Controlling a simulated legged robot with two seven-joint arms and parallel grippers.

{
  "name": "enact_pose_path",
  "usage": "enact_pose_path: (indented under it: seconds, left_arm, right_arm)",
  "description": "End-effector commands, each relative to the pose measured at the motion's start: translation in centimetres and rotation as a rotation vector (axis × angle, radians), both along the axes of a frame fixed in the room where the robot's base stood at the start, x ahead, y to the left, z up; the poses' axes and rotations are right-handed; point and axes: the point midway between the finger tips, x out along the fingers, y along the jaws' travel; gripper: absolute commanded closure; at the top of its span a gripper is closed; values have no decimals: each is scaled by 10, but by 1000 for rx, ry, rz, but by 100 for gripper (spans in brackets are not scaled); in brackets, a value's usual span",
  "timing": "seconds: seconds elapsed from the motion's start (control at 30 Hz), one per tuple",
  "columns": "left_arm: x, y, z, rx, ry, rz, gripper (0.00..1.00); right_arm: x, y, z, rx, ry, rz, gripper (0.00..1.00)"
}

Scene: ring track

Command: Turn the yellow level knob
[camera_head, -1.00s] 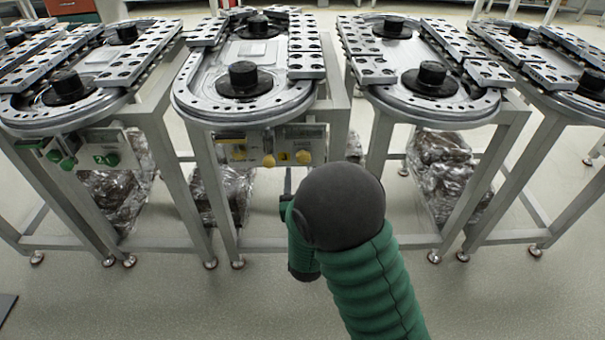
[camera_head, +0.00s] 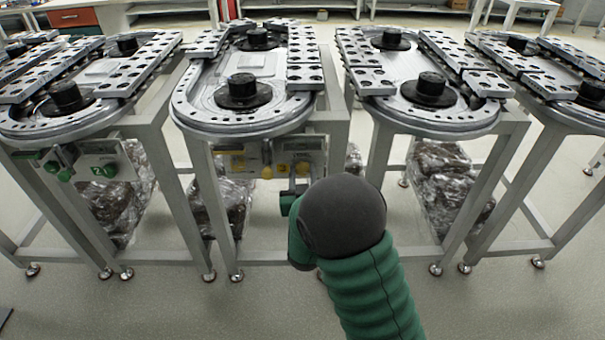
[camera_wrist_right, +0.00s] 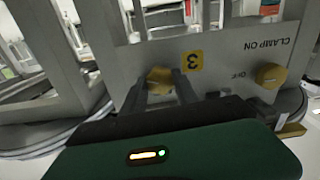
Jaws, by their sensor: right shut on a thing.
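A yellow knob (camera_wrist_right: 159,76) sits on the grey control panel (camera_wrist_right: 222,58), beside a yellow tag marked 3 (camera_wrist_right: 193,61). My right gripper (camera_wrist_right: 163,86) has its two dark fingers on either side of this knob and is shut on it. No level label is readable. My right gripper (camera_head: 294,183) is partly hidden there by my own arm. A second yellow knob (camera_wrist_right: 270,75), by the words CLAMP ON and OFF, is free. My left gripper is not in view.
The oval track (camera_head: 245,118) stands on grey metal legs (camera_head: 212,205), with similar tracks on both sides. A panel with green knobs (camera_head: 92,165) hangs under the left one. Plastic-wrapped bundles (camera_head: 232,200) lie below. The floor in front is clear.

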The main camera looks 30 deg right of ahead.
Motion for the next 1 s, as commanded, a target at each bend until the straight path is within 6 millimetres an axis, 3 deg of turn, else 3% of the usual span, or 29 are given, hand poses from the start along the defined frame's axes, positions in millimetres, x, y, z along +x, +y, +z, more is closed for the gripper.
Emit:
enact_pose_path:
  seconds: [0.5,0.53,0.67,0.7,1.0]
  left_arm:
    - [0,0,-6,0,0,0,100]
    - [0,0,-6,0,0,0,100]
    - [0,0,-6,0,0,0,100]
    - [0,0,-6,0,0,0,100]
    - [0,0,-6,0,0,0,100]
  right_arm:
    - [0,0,-1,124,-72,1,100]
    - [0,0,-1,124,-72,1,63]
    - [0,0,-1,123,-73,1,46]
    - [0,0,-1,123,-73,1,43]
    - [-1,1,0,122,-74,1,43]
